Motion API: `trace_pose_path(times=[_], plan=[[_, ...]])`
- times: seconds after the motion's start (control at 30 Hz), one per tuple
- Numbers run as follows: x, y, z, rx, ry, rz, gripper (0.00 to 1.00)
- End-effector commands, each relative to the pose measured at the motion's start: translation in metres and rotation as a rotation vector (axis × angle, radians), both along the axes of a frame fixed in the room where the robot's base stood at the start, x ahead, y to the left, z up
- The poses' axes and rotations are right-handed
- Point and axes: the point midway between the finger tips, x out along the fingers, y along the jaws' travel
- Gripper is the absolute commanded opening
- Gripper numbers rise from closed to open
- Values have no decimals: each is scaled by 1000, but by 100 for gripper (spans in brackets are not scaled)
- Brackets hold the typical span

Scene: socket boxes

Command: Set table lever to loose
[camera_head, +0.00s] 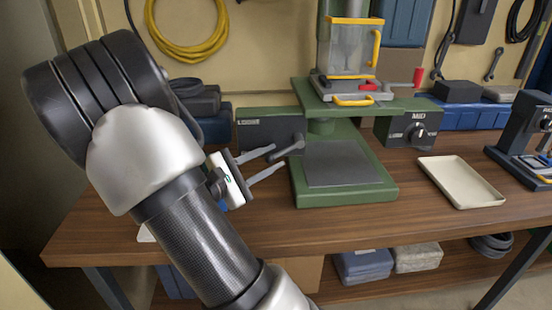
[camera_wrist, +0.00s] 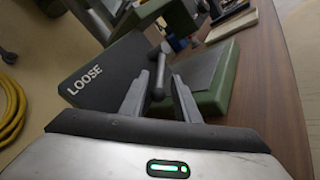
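The table lever (camera_head: 290,149) is a dark grey handle on the side of the green drill-press-like machine, in front of a dark panel. The panel (camera_wrist: 100,76) reads "LOOSE" in the wrist view. My gripper (camera_head: 279,155) is at the lever with its two fingers apart. In the wrist view the lever (camera_wrist: 158,83) lies between the fingers of my gripper (camera_wrist: 159,86), its rounded end toward me. A gap seems to show on each side of the lever; whether either finger touches it is not clear.
The green machine base (camera_head: 345,194) with a grey plate stands right of my gripper. A cream tray (camera_head: 460,183) lies farther right. Dark and blue cases sit behind my arm. The front tabletop is clear.

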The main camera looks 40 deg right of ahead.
Motion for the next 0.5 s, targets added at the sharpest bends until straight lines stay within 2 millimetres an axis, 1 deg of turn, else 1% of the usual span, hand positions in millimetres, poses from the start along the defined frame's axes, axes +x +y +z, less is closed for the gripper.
trace_pose_path(times=[0.03,0.2,0.5], plan=[[0,-8,-1,0,-2,-4,29],[2,-22,0,1,-2,-2,29],[3,-25,0,0,-1,0,29]])
